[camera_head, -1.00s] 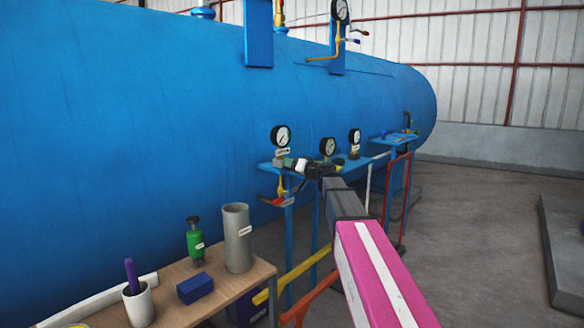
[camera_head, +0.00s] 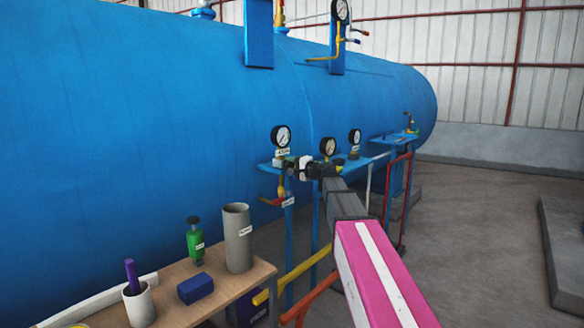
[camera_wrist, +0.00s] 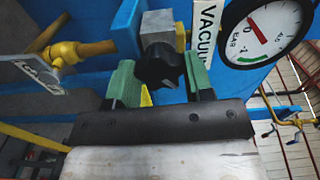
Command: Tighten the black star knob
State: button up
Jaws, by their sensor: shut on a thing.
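The black star knob (camera_wrist: 160,66) sits on a grey block (camera_wrist: 158,24) near the top middle of the wrist view. My gripper (camera_wrist: 158,80) has its two green fingers on the left and right sides of the knob and is shut on it. In the head view my gripper (camera_head: 305,167) is at the blue gauge shelf, below the left gauge, where the knob itself is too small to make out clearly.
A pressure gauge (camera_wrist: 265,30) and a label reading "VACUU" (camera_wrist: 205,28) are close to the right of the knob. A yellow valve pipe (camera_wrist: 75,50) is to the left.

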jog(key=m, duration=0.4)
jog(key=shift+m, duration=1.8)
jog(key=o, duration=0.9)
jog(key=shift+d, duration=0.1)
jog(key=v, duration=1)
jog(key=shift+s+d, duration=0.25)
jog(key=shift+s, duration=0.05)
